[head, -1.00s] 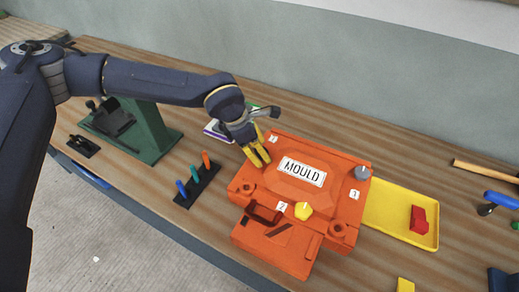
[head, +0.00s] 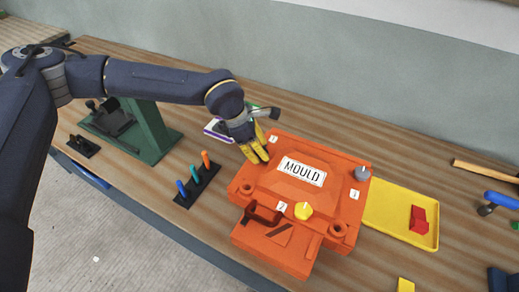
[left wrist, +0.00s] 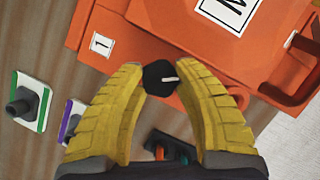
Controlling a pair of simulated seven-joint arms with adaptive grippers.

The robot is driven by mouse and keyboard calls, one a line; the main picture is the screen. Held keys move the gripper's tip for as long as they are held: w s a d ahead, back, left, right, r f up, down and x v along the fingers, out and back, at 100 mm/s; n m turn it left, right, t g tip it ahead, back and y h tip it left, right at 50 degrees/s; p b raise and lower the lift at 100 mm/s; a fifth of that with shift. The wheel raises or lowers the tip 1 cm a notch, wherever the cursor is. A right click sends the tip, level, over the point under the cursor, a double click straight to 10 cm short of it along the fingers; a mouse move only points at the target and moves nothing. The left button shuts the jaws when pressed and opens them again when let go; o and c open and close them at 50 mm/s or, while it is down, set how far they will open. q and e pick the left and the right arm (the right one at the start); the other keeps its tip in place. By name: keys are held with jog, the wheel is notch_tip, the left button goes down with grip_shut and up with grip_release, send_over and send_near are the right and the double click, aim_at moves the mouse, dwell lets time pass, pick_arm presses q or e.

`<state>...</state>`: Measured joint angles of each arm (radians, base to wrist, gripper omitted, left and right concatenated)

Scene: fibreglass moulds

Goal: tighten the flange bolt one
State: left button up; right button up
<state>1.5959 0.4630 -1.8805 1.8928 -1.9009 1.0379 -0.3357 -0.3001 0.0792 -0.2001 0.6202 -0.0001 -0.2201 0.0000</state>
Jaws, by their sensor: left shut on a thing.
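The orange mould (head: 255,188) sits on the wooden bench, with a white MOULD plate (head: 302,172) on its top. Bolt one shows in the left wrist view as a dark hexagonal head (left wrist: 160,78) with a white line on it, beside the label 1 (left wrist: 101,43). My left gripper (head: 257,156) is over the mould's far left corner, its yellow fingers pointing down. In the left wrist view the fingers (left wrist: 162,85) are shut on this bolt head, one on each side. The head view hides the bolt behind the fingers. My right gripper is out of view.
A yellow bolt (head: 304,210) stands by label 2, a grey bolt (head: 363,173) by label 3. A yellow tray (head: 385,215) with a red block (head: 418,219) lies right of the mould. A black rack (head: 186,197) of coloured tools is at left.

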pick_arm(q)
jog(key=m+g, duration=0.1)
jog(key=m, duration=0.2)
jog(key=m+g, duration=0.1)
jog(key=m, duration=0.3)
jog(key=shift+w+g+y, duration=0.15)
jog(key=shift+g+y, duration=0.15)
jog(key=shift+g, duration=0.1)
jog(key=m+y, duration=0.1)
jog(key=m, duration=0.2)
jog(key=m+g, duration=0.1)
jog(key=m, duration=0.2)
jog(key=shift+d+g+y, duration=0.1)
jog(key=shift+g+y, duration=0.2)
jog(key=shift+y, duration=0.1)
jog(key=shift+m, duration=0.4)
jog(key=o, duration=1)
jog(key=shift+o, duration=0.2)
jog(key=v, duration=1.2)
jog(key=shift+d, duration=0.1)
